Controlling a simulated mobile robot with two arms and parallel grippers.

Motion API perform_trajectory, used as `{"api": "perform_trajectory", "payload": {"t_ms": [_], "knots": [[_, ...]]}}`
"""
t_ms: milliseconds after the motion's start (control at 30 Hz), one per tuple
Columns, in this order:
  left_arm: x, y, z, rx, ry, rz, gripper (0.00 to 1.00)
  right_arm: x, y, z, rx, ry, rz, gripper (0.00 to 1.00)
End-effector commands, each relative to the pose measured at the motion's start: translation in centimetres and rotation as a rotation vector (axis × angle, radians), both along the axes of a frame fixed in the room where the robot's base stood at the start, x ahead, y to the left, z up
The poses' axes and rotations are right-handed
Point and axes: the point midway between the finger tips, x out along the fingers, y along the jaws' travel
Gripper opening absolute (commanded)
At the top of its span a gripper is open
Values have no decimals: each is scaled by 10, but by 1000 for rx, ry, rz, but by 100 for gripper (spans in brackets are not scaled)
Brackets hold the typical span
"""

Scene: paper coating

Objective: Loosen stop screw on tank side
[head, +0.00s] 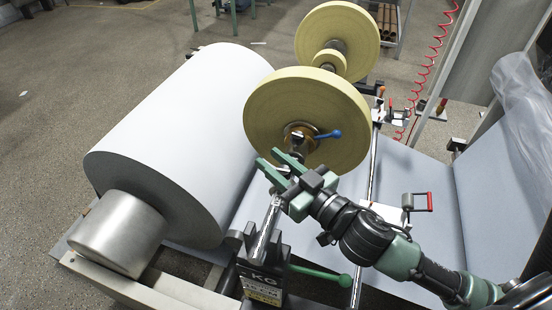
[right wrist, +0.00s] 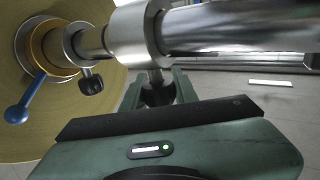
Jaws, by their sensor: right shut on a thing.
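A steel shaft (right wrist: 240,28) runs across the top of the right wrist view, with a metal collar (right wrist: 136,32) around it. A black stop screw knob (right wrist: 158,89) hangs below this collar. My right gripper (head: 273,163) is at the shaft beside the near yellow roll; its green fingers (right wrist: 162,94) are shut on that knob. A second black screw knob (right wrist: 91,81) sits on another collar further left, near the roll's hub, apart from my fingers. My left gripper is out of view.
The near yellow roll (head: 305,105) has a blue lever (head: 328,135) at its hub. A large white paper roll (head: 190,140) lies to the left. A green handle (head: 322,275) sticks out below my right arm.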

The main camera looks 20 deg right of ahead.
Motion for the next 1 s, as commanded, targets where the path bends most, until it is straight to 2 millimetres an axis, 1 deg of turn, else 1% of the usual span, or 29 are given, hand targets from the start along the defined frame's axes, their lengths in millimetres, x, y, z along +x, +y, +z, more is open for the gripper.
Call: {"api": "perform_trajectory", "payload": {"t_ms": [33, 400, 600, 800, 1000], "knots": [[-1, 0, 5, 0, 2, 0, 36, 0, -1, 2, -7, 0, 41, 0], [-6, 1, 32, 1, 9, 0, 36, -4, 6, 5, -11, -1, 391, 0], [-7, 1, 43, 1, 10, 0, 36, -8, 10, 5, -11, -5, 580, 0], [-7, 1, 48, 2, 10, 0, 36, -13, 13, 2, -8, -4, 768, 0], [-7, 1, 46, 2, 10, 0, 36, -19, 16, 0, -5, -2, 938, 0]]}}
